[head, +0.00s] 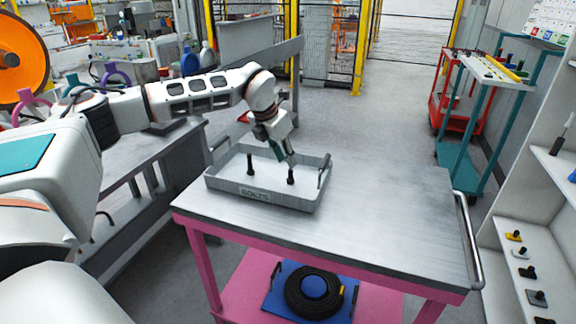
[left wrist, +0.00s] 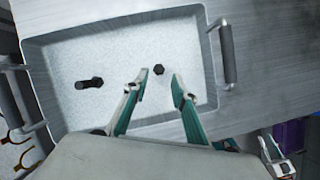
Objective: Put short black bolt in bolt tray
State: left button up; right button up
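The grey bolt tray (head: 228,192) sits on the cart top, and its rim shows in the left wrist view (left wrist: 207,60). Two black bolts stand inside it. The left one (head: 250,163) looks taller and shows from its side in the left wrist view (left wrist: 89,83). The right one (head: 291,177) looks shorter, and its head shows in the left wrist view (left wrist: 159,69). My left gripper (head: 289,160) is just above the shorter bolt. Its fingers (left wrist: 160,75) are open, apart from the bolt head, which appears between their tips.
The metal cart top (head: 390,225) is clear right of the tray.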

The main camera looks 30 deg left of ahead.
pick_arm(q)
jog(key=v, duration=0.6)
jog(key=shift+s+r, duration=0.2)
jog(key=shift+r, duration=0.15)
